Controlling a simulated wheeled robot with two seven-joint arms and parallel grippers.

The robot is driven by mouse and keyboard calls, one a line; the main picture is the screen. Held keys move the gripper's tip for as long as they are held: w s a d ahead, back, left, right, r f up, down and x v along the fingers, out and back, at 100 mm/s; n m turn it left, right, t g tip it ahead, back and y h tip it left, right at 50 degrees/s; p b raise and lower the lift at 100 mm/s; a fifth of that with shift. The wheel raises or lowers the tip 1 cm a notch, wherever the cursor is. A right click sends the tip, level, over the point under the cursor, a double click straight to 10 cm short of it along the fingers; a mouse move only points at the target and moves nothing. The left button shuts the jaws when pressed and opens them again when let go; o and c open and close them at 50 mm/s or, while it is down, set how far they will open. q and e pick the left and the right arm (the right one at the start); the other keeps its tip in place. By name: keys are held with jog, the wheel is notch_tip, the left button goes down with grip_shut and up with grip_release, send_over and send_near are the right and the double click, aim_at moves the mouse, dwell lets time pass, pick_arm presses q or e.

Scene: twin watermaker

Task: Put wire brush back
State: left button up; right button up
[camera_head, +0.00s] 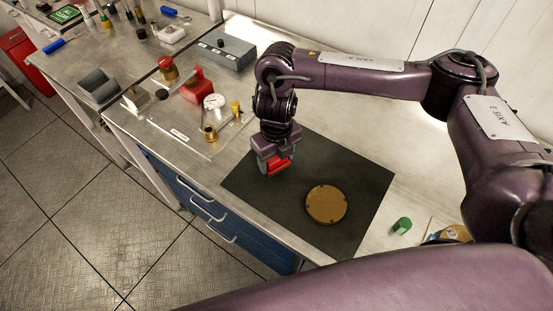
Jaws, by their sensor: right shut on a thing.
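My right gripper (273,163) points down over the far left part of the dark mat (255,190). It is shut on a small red thing (279,164), mostly hidden by the jaws. This may be the wire brush, but its bristles do not show clearly. A round brown disc (326,204) lies on the mat, to the right of and nearer than the gripper, apart from it. My left gripper is not in view.
A tray (183,137) with a red block (197,87) and brass fittings stands left of the mat. Behind it is a grey box (224,52). A grey open bin (99,86) is further left. A green piece (402,226) lies right of the mat.

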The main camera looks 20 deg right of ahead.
aim_at(276, 157)
jog(key=shift+f, duration=0.5)
jog(key=shift+f, duration=0.1)
jog(key=shift+f, duration=0.15)
jog(key=o, duration=1)
notch_tip(276, 157, up, 13)
jog(key=shift+f, duration=0.2)
